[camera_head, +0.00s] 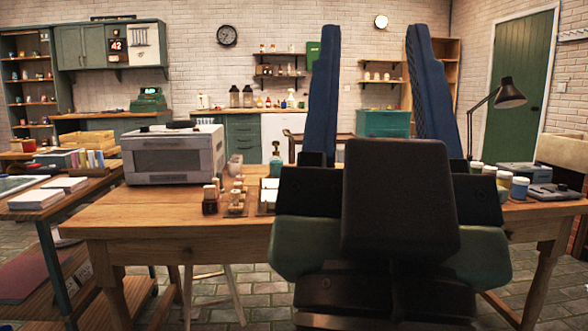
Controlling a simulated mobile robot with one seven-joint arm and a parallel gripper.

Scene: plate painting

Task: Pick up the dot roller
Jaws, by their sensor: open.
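My gripper (374,30) fills the middle and right of the view, its two blue fingers upright and wide apart with nothing between them. Its dark body hides much of the wooden table (150,215). Several small wooden-and-dark tools (237,197) stand on the table just left of my gripper, and a dark-based one (210,199) stands beside them. They are too small to tell whether one is the dot roller. My gripper is apart from them, nearer the camera.
A grey oven-like box (173,155) stands on the table's left. Several paint jars (503,185), a lamp (509,95) and a flat grey device (553,191) are at the right. A side table with white stacks (36,198) is at the far left. The table's front left is bare.

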